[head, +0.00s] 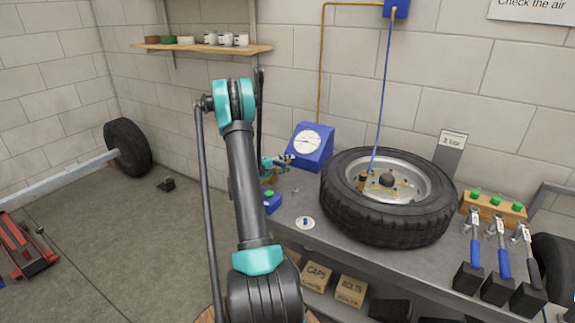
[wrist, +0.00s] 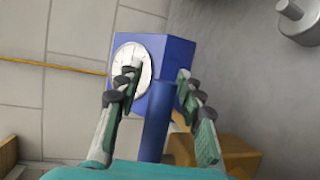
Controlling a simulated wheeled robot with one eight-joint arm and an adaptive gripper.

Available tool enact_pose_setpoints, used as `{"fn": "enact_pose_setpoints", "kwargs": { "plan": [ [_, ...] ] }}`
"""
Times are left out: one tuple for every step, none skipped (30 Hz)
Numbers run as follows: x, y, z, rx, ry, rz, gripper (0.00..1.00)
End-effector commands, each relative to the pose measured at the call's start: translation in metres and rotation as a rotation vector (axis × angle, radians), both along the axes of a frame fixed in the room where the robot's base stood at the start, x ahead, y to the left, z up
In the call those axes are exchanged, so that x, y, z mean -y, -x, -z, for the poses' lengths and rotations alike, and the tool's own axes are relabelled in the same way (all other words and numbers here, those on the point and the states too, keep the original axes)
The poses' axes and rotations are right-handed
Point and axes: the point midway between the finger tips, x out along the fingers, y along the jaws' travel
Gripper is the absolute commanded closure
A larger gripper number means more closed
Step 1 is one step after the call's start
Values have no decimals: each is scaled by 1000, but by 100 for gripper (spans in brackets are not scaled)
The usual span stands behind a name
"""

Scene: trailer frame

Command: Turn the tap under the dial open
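The dial (head: 307,141) is a white round face on a blue box on the bench, left of the tyre. In the wrist view the dial (wrist: 131,66) is partly covered by my left finger. A blue bar (wrist: 156,125), seemingly the tap's handle, stands out below the box between my fingers. My gripper (head: 287,160) is in front of the dial box's lower left side. In the wrist view my gripper (wrist: 157,74) is open, one finger on each side of the bar, with gaps showing. The tap's body is hidden in the head view.
A tyre on its rim (head: 390,195) lies on the bench (head: 345,250) to the right. A small blue block with a green top (head: 272,202) and a white disc (head: 305,223) sit near my arm. A blue hose (head: 382,90) hangs down to the tyre.

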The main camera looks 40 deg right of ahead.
Motion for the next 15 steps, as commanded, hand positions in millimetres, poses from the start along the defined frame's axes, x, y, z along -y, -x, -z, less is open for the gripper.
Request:
{"fn": "enact_pose_setpoints", "kwargs": {
  "plan": [
    [0, 0, 0, 0, 0, 0, 62],
    [0, 0, 0, 0, 0, 0, 62],
    [0, 0, 0, 0, 0, 0, 62],
    [0, 0, 0, 0, 0, 0, 62],
    [0, 0, 0, 0, 0, 0, 62],
    [0, 0, 0, 0, 0, 0, 67],
    [0, 0, 0, 0, 0, 0, 71],
    [0, 0, 0, 0, 0, 0, 75],
    [0, 0, 0, 0, 0, 0, 80],
    [0, 0, 0, 0, 0, 0, 84],
    [0, 0, 0, 0, 0, 0, 87],
    [0, 0, 0, 0, 0, 0, 92],
    [0, 0, 0, 0, 0, 0, 96],
    [0, 0, 0, 0, 0, 0, 100],
    [0, 0, 0, 0, 0, 0, 100]
  ]
}}
